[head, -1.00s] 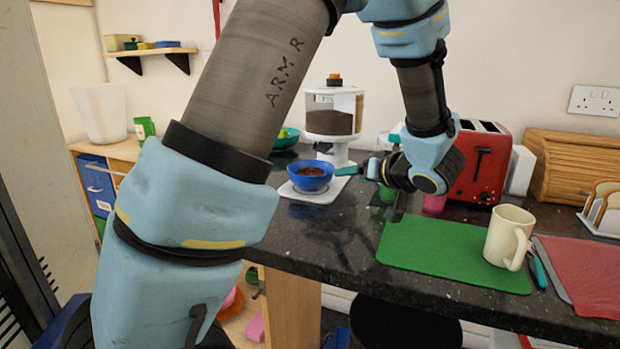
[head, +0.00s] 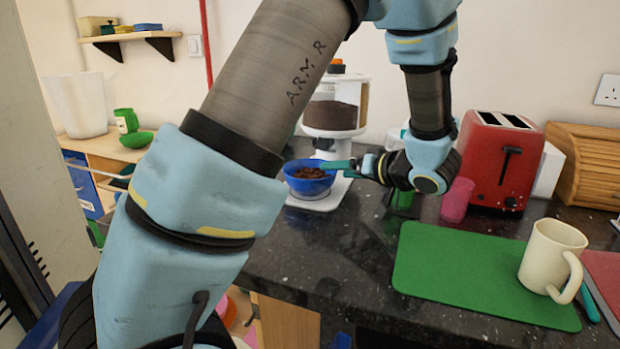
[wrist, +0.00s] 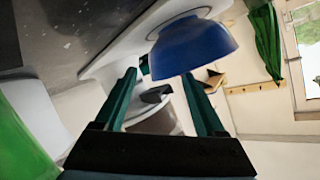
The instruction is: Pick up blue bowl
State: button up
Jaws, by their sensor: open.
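The blue bowl (head: 311,186) holds dark brown contents and sits upright on a white base (head: 325,203) at the foot of a dispenser. My gripper (head: 335,164) comes in from the right, its teal fingers level with the bowl's right rim and overlapping it in the head view. In the wrist view the bowl (wrist: 192,50) appears just past the tips of my open fingers (wrist: 158,74), more towards the right finger. Nothing is held. I cannot tell whether a finger touches the rim.
The dispenser (head: 333,114) with brown contents stands right behind the bowl. A pink cup (head: 457,200) and red toaster (head: 500,160) are right of my gripper. A green mat (head: 470,275) with a cream mug (head: 545,255) lies in front. Dark counter is bare before the bowl.

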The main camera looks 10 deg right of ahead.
jog(key=shift+p+x, duration=0.55)
jog(key=shift+x, duration=2.6)
grip_shut()
